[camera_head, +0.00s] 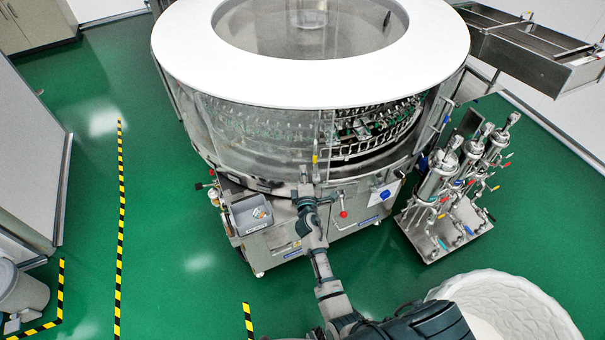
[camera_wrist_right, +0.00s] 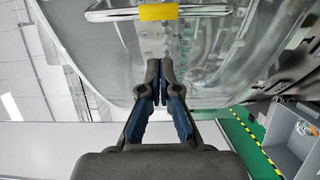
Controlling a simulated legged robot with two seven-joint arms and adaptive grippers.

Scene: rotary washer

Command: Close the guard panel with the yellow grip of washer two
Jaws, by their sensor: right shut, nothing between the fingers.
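The round washer (camera_head: 205,62) has a white ring top and clear guard panels (camera_head: 255,133) around its side. A small yellow grip (camera_head: 315,158) shows at the washer's front. In the wrist view the yellow grip (camera_wrist_right: 158,12) is a yellow sleeve on a metal bar, fixed to a clear panel (camera_wrist_right: 205,55). My right gripper (camera_head: 305,189) is at the washer's front, just below the grip. In the wrist view its blue-padded fingers (camera_wrist_right: 161,88) are together and empty, apart from the bar. My left gripper is not in view.
A cart with steel cylinders (camera_head: 437,178) stands at right. A white round tub (camera_head: 510,305) is at lower right.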

